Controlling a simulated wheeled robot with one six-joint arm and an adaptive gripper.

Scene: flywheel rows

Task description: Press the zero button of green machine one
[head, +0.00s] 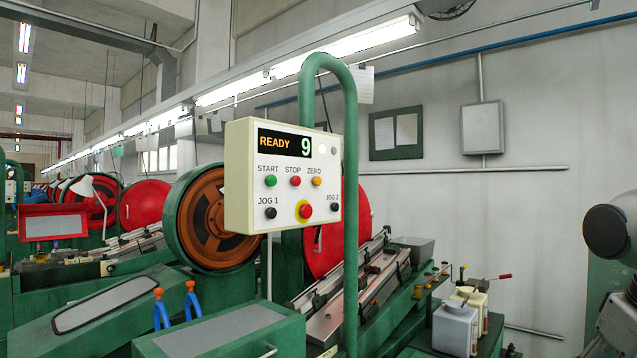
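A cream control panel (283,176) hangs on a bent green post (351,260) in the middle of the head view. Its display (285,145) reads "READY" and "9". The yellow-orange ZERO button (317,181) is at the right of the upper row, beside the red STOP button (295,181) and green START button (271,181). The green machine (225,335) stands below and behind the panel. No number one is readable on it. Parts of my arm show at the right edge, clear of the panel; my gripper's fingers cannot be seen.
Black JOG 1 (271,213) and JOG 2 (334,208) buttons flank a red button on a yellow ring (305,211). A large brown-faced wheel (215,217) is behind the panel. White containers (456,326) stand lower right. More machines recede left.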

